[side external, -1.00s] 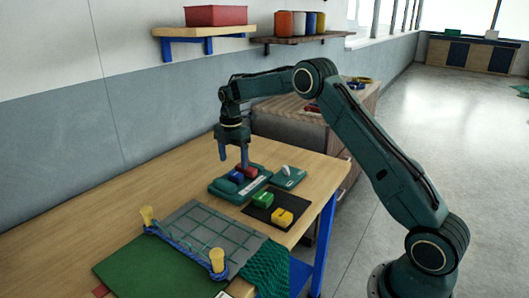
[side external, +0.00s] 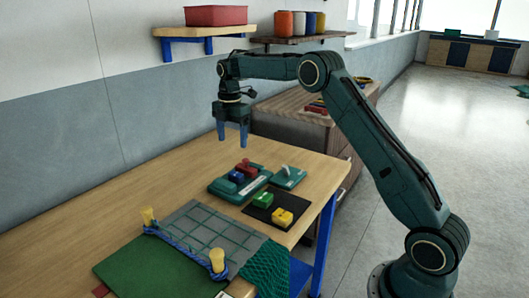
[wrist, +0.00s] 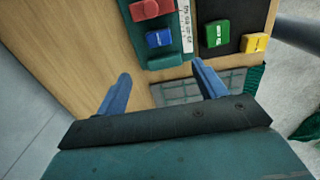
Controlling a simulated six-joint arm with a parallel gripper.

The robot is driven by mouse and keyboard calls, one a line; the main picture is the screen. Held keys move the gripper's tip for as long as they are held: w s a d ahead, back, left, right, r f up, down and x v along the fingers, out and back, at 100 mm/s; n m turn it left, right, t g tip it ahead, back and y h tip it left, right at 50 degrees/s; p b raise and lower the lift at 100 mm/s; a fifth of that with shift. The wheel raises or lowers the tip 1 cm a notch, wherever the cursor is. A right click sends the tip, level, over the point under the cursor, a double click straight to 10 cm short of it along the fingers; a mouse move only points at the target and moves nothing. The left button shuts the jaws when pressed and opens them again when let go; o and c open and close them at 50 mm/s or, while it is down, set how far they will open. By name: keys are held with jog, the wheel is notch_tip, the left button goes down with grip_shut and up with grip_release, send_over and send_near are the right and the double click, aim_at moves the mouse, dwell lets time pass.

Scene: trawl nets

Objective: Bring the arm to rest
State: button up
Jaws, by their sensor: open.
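My gripper (side external: 233,133) hangs above the wooden workbench (side external: 150,187) with its blue fingers pointing down. The fingers are apart, with nothing between them, and they also show apart in the wrist view (wrist: 160,88). Below and to the right of the gripper, a green tray (side external: 222,190) holds a blue block (side external: 236,177) and a red block (side external: 247,168); both show in the wrist view too. The gripper is clear of the blocks and of the bench.
A black mat (side external: 262,215) carries a green block (side external: 263,199) and a yellow block (side external: 283,216). A grey grid board (side external: 210,235) with netting and yellow posts lies nearer. A small green device (side external: 288,178) stands beside the tray. Shelves (side external: 205,31) are on the wall behind.

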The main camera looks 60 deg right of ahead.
jog(key=s+a+r+m+t, duration=0.2)
jog(key=s+a+r+m, duration=0.3)
jog(key=s+r, duration=0.3)
jog(key=s+a+r+m+t, duration=0.1)
jog(key=s+a+r+m, duration=0.4)
jog(key=s, duration=0.6)
jog(key=s+a+f+m+t, duration=0.1)
jog(key=s+m, duration=0.3)
jog(key=s, duration=0.6)
jog(key=s+a+f+m+t, duration=0.1)
jog(key=s+a+f+m, duration=0.2)
jog(key=s, duration=0.7)
jog(key=shift+s+a+f+m+t, duration=0.15)
jog(key=shift+s+a+m+t, duration=0.2)
jog(key=shift+a+m, duration=0.15)
